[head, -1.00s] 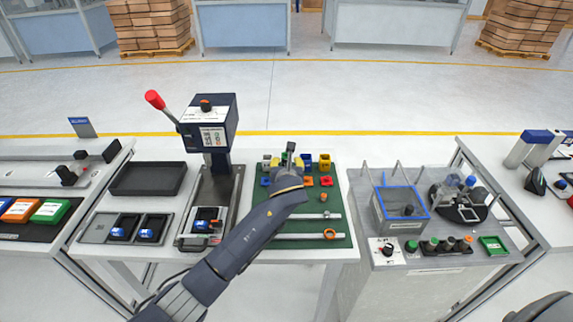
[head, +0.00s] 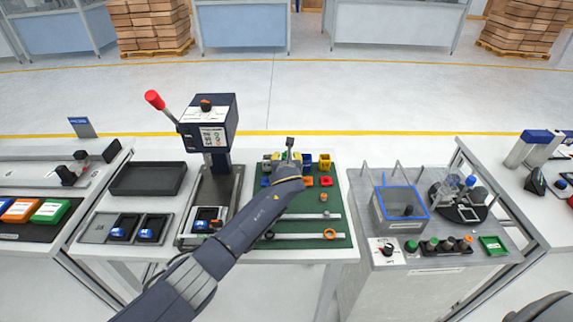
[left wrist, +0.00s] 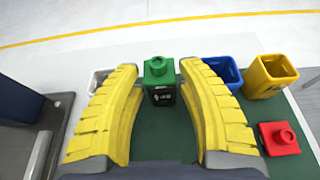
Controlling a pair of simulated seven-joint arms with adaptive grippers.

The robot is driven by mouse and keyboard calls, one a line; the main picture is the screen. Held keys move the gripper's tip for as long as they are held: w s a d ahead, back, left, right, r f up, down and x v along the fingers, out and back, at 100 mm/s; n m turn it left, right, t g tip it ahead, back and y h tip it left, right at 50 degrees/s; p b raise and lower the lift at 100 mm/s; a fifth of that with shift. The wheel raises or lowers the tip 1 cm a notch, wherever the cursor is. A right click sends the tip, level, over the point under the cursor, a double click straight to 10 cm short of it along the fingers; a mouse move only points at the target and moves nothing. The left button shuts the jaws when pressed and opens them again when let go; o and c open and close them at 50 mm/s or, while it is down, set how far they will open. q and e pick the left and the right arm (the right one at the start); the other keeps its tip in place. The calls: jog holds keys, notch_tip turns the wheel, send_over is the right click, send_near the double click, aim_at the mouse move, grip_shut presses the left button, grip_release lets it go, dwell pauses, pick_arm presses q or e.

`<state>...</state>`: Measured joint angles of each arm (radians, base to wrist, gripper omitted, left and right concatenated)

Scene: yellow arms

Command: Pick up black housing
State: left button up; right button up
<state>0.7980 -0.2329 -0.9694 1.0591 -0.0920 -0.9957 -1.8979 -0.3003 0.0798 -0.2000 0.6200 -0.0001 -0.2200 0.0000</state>
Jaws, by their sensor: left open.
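The black housing (left wrist: 163,97) shows in the left wrist view as a small dark block with pale marks on its front. A green piece with a round knob (left wrist: 158,68) sits at its top. My left gripper (left wrist: 159,76) is open, with one yellow finger on each side of the housing; I cannot tell whether either touches it. In the head view my left gripper (head: 288,159) is over the back of the green mat (head: 333,205), and it and the arm hide the housing there.
A blue cup (left wrist: 224,72) and a yellow cup (left wrist: 270,76) stand close to the right, a white one (left wrist: 97,80) to the left. A red knobbed piece (left wrist: 279,139) lies nearer. The lever press (head: 208,125) stands left of the mat.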

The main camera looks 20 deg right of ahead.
pick_arm(q)
jog(key=shift+w+d+f, duration=0.2)
jog(key=shift+w+f, duration=0.1)
jog(key=shift+w, duration=0.35)
jog(key=shift+c, duration=0.5)
jog(key=c, duration=0.7)
